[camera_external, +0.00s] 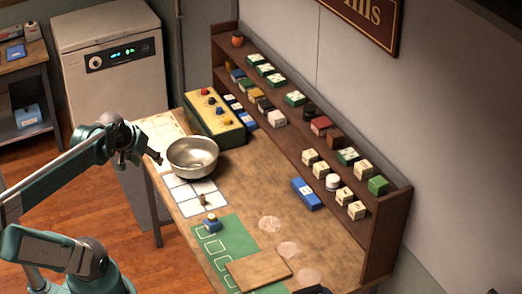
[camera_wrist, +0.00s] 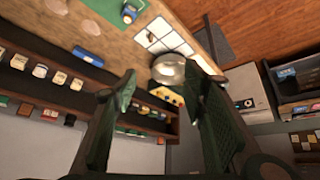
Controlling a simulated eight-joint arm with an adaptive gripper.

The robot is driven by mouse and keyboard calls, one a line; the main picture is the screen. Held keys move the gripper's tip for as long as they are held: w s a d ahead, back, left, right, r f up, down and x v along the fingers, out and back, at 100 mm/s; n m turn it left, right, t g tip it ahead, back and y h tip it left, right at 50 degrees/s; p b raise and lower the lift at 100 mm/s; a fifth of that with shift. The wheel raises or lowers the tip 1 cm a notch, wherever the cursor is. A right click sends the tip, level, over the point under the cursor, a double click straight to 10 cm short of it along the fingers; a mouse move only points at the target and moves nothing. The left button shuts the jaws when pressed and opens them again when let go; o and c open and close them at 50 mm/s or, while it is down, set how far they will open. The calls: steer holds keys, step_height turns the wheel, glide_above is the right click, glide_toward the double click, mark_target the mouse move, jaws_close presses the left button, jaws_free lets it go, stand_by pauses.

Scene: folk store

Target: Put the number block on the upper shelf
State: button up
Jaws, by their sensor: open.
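My gripper (camera_external: 152,158) is open and empty, left of the metal bowl and above the table's left edge. In the wrist view my gripper (camera_wrist: 162,78) shows two dark green fingers spread apart. Several cream blocks (camera_external: 321,169) with dark marks stand on the lower shelf at right. I cannot tell which one is the number block. The upper shelf (camera_external: 272,85) is the long top board, with several green-and-white boxes on it.
The metal bowl (camera_external: 192,158) stands beside the yellow-and-green knob box (camera_external: 215,118). A blue box (camera_external: 306,194) lies before the shelf. A wooden board (camera_external: 258,270) lies on the green mat (camera_external: 222,246). The table's middle is mostly clear.

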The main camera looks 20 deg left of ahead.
steer(key=shift+s+a+f, duration=0.65)
steer(key=shift+s+f, duration=0.05)
steer(key=shift+f, duration=0.05)
steer(key=shift+f, duration=0.1)
